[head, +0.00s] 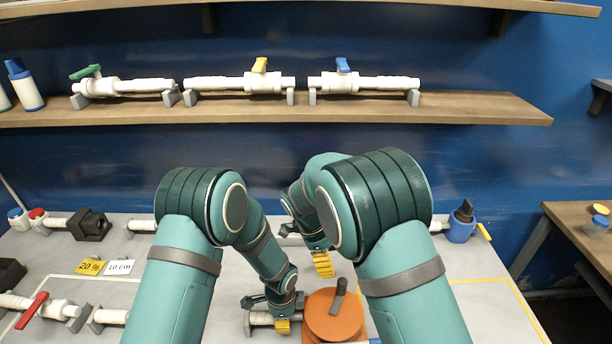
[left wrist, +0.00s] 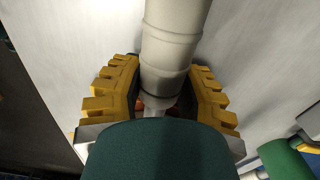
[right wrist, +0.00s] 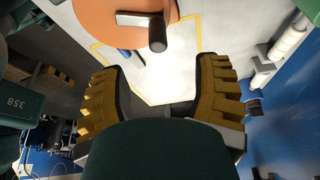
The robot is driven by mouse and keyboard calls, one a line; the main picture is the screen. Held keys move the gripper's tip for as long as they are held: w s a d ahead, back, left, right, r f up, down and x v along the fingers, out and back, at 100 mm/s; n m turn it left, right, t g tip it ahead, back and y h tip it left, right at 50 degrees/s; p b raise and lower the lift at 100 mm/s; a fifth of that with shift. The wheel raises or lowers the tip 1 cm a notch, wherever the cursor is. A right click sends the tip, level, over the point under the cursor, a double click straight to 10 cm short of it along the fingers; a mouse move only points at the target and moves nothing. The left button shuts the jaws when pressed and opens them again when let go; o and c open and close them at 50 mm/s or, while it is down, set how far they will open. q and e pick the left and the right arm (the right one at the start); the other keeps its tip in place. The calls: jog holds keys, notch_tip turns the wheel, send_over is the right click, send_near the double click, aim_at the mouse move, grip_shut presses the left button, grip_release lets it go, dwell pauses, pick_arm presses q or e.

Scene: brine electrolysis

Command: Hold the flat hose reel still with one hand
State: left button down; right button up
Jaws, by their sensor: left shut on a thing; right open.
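The flat hose reel (head: 330,322) is an orange disc with a dark upright crank handle (head: 340,290), at the front centre of the table in the head view. The reel (right wrist: 95,22) also shows at the top of the right wrist view. My left gripper (head: 283,326) is just left of the reel. In the left wrist view its yellow fingers are shut on a white ribbed pipe-like piece (left wrist: 168,60); its far end is out of view. My right gripper (head: 323,266) is open and empty, behind the reel and apart from it.
Valve assemblies on grey stands line the shelf (head: 470,108) above. At left on the table are a red-handled valve (head: 35,310), a yellow "20 %" card (head: 89,267) and a white "10 cm" card (head: 119,268). The table's right part is mostly clear.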

aim_at(346, 293)
jog(key=shift+x, duration=6.1)
jog(key=shift+s, duration=0.15)
jog(key=c, duration=0.9)
